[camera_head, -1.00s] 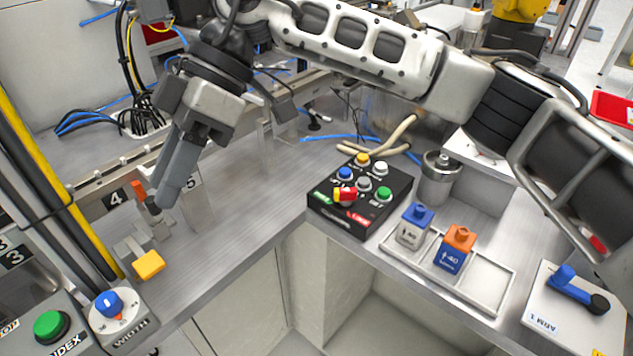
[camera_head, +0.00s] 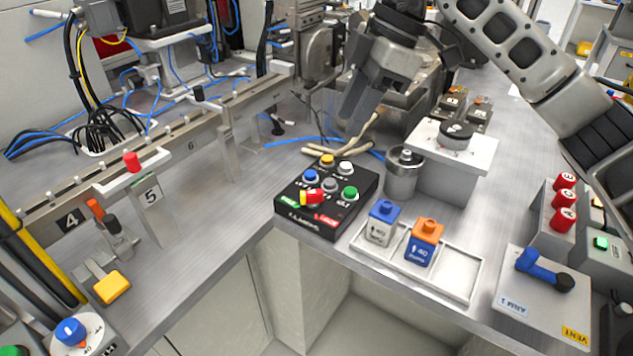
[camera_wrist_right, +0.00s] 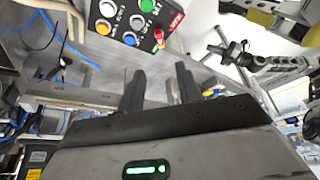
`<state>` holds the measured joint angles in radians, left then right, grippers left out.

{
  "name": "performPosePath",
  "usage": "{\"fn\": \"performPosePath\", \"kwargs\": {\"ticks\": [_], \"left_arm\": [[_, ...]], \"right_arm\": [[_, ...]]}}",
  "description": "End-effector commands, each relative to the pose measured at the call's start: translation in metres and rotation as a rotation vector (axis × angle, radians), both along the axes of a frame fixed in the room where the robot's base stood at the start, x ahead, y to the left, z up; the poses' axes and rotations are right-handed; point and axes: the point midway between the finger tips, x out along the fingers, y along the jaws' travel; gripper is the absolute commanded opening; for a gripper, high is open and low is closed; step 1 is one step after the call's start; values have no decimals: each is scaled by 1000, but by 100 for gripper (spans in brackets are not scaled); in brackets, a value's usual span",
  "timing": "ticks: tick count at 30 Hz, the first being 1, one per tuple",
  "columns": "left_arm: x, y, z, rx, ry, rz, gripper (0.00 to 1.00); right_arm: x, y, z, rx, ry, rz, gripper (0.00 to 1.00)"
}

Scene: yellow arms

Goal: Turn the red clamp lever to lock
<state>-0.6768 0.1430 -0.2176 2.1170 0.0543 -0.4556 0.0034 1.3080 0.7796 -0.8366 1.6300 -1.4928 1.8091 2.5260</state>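A red knob (camera_head: 131,161) stands on a metal bracket by the label 5 on the rail at left. A small orange-red lever (camera_head: 95,208) stands beside a dark-topped post near the label 4. I cannot tell for sure which of them is the clamp lever. My right gripper (camera_head: 352,122) is above the bench behind the black button box, far to the right of both. In the right wrist view its two fingers (camera_wrist_right: 160,82) are apart with nothing between them. My left gripper is not in view.
The black button box (camera_head: 283,218) has several coloured buttons and a red-yellow switch. A yellow block (camera_head: 111,287) sits near the left front. The bench between rail and box is clear.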

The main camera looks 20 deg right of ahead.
Motion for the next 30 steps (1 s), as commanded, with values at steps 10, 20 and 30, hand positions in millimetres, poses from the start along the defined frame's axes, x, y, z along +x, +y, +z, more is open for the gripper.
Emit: {"fn": "performPosePath", "kwargs": {"ticks": [10,20,30], "left_arm": [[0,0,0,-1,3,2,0],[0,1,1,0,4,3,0],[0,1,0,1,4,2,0]], "right_arm": [[2,30,-70,1,6,4,35],[6,51,-121,1,3,2,35],[7,55,-133,1,0,2,35]]}}
